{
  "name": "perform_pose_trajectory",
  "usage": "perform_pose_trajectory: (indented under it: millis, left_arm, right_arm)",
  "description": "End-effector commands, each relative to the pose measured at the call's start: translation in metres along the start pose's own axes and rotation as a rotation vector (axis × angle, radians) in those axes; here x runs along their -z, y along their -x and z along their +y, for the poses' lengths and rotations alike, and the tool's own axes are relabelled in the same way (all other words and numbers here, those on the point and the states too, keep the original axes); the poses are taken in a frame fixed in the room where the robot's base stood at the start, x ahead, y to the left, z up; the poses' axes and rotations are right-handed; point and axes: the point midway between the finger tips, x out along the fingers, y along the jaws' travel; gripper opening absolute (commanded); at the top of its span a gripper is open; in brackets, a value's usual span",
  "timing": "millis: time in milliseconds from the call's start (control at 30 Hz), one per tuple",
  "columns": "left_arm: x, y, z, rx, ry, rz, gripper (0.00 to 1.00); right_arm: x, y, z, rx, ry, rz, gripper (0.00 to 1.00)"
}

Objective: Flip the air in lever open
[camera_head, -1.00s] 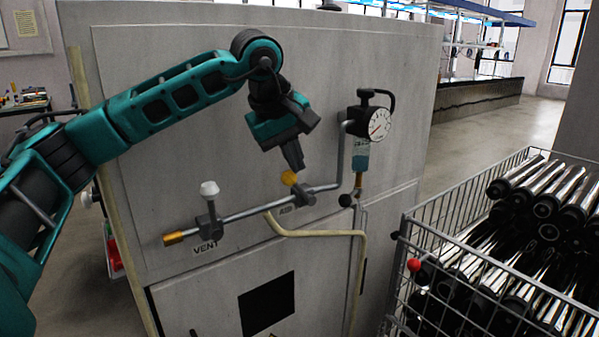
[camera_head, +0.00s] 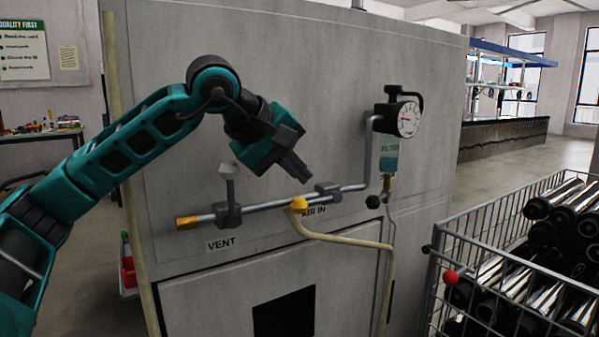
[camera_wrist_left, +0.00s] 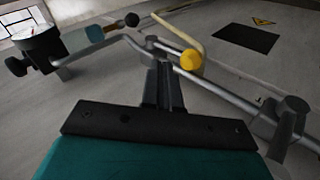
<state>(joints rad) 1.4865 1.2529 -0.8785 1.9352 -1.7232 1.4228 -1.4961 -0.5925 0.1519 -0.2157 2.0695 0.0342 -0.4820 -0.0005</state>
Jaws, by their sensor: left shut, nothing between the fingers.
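The air in lever has a yellow knob (camera_head: 299,204) at the front of the horizontal pipe (camera_head: 265,205), left of its grey valve body (camera_head: 328,189) and beside the AIR IN label. The knob hangs at about pipe height, slightly below the valve body. My left gripper (camera_head: 300,172) is shut and empty, a short way above the knob and apart from it. In the left wrist view the closed fingers (camera_wrist_left: 163,85) point towards the pipe, with the yellow knob (camera_wrist_left: 191,59) just right of their tips. My right gripper is out of view.
The vent lever (camera_head: 227,170) stands upright to the left on the same pipe. A pressure gauge (camera_head: 408,120) and filter are to the right. A tan hose (camera_head: 345,240) runs below the pipe. A wire basket of tubes (camera_head: 470,235) stands at the right.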

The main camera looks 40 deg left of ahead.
Motion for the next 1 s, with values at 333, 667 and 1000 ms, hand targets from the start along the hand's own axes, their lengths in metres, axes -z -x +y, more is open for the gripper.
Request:
perform_pose_trajectory:
  millis: [333, 667, 1000]
  left_arm:
    - [0.000, 0.000, 0.000, 0.001, 0.000, -0.001, 0.00]
    - [0.001, 0.030, 0.001, -0.001, 0.000, 0.002, 0.00]
    - [0.001, 0.103, 0.002, -0.001, 0.000, 0.002, 0.00]
  right_arm:
    - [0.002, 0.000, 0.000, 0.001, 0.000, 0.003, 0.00]
    - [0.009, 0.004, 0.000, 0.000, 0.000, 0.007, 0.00]
    - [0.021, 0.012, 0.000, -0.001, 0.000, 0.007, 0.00]
